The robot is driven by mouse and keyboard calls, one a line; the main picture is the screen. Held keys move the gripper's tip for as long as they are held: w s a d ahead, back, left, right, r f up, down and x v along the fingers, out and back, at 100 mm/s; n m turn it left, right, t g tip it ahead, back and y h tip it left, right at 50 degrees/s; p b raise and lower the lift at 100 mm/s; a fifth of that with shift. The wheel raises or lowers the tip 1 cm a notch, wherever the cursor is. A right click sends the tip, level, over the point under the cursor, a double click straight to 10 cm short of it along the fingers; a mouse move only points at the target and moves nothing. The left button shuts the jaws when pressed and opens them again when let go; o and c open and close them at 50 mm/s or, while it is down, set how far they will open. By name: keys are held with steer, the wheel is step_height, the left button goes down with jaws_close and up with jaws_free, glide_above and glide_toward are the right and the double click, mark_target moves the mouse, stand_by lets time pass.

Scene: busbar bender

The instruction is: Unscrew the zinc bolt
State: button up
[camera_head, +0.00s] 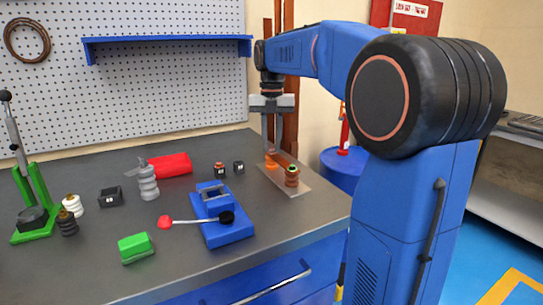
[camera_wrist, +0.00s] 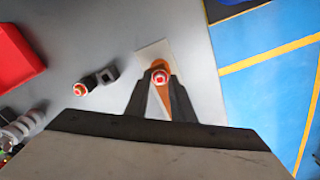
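My gripper (camera_head: 271,148) points straight down over the far end of a pale plate at the back right of the bench. Its two dark fingers (camera_wrist: 160,80) stand apart in the wrist view. Between the tips shows a bolt head (camera_wrist: 160,77), silvery with a red ring, on an orange insulator (camera_head: 271,160). Whether the fingers touch it is not clear. A reddish-brown bar (camera_head: 283,160) runs from there to a brown insulator (camera_head: 292,180) with a green-marked top (camera_head: 292,169). The gripper body hides that near end in the wrist view. I cannot confirm which bolt is zinc.
Left of the plate stand two small dark blocks (camera_head: 219,170), one orange-topped. A blue bender (camera_head: 229,232) with a red-tipped lever sits in front. A red box (camera_head: 171,165), a grey ribbed insulator (camera_head: 148,185) and a green block (camera_head: 135,246) stand further left. A pegboard wall (camera_head: 150,90) closes the back.

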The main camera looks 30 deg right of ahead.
steer(key=m, duration=0.5)
steer(key=shift+m, duration=0.4)
stand_by(0.3)
steer(key=m, duration=0.5)
steer(key=shift+m, duration=0.4)
steer(key=shift+m, duration=0.4)
steer(key=m, duration=0.4)
steer(key=shift+m, duration=0.4)
